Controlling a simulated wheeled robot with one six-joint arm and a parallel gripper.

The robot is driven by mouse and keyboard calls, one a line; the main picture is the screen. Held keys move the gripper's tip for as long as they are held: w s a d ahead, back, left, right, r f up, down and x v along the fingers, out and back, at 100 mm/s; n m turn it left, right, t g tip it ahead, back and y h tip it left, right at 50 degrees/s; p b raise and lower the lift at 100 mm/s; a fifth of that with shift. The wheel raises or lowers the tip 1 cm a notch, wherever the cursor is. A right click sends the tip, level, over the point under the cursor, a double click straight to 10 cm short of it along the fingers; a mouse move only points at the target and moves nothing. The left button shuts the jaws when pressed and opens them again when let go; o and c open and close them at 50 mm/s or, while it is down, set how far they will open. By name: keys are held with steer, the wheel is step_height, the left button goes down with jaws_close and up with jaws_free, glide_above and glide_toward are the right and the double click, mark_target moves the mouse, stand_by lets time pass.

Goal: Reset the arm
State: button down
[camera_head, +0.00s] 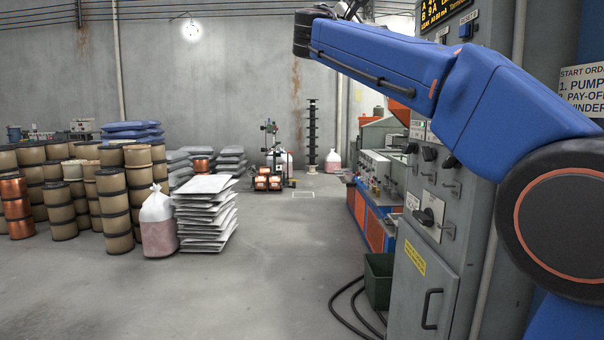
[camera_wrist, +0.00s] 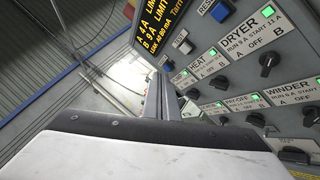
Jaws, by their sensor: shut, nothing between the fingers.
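My arm is blue and reaches from the right edge up to the top middle in the head view, in front of the grey control cabinet (camera_head: 425,265). My gripper (camera_wrist: 169,88) shows in the wrist view with its two fingers together and nothing between them. It is raised close to the cabinet's panel (camera_wrist: 232,78) and apart from the knobs that I can see. In the head view the gripper is mostly cut off at the top edge.
The panel has a DRYER knob (camera_wrist: 268,62), a WINDER knob (camera_wrist: 294,155), several others and green lights. Cables (camera_head: 345,310) and a green bin (camera_head: 378,282) lie by the cabinet. The middle floor is clear.

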steer(key=s+d+f+m+g+y, duration=0.2)
steer(key=s+d+f, duration=0.3)
steer(key=f, duration=0.6)
steer(key=s+d+f+m+g+y, duration=0.1)
steer(key=s+d+f+y, duration=0.25)
steer(key=f, duration=0.65)
steer(key=s+d+f+m+g+y, duration=0.2)
steer(key=s+d+f, duration=0.35)
steer(key=f, duration=0.55)
steer(key=s+a+f+m+g+y, duration=0.1)
steer(key=s+f+m+y, duration=0.1)
steer(key=s+f, duration=0.7)
steer(key=s+a+f+m+g+y, duration=0.2)
steer(key=s+f, duration=0.7)
steer(key=f, duration=0.6)
steer(key=s+a+f+m+g+y, duration=0.1)
steer(key=s+f+m+y, duration=0.2)
steer(key=s+f+m, duration=0.3)
steer(key=s+f, duration=0.4)
steer(key=f, duration=0.2)
steer(key=shift+a+f+g, duration=0.3)
steer(key=shift+a, duration=0.05)
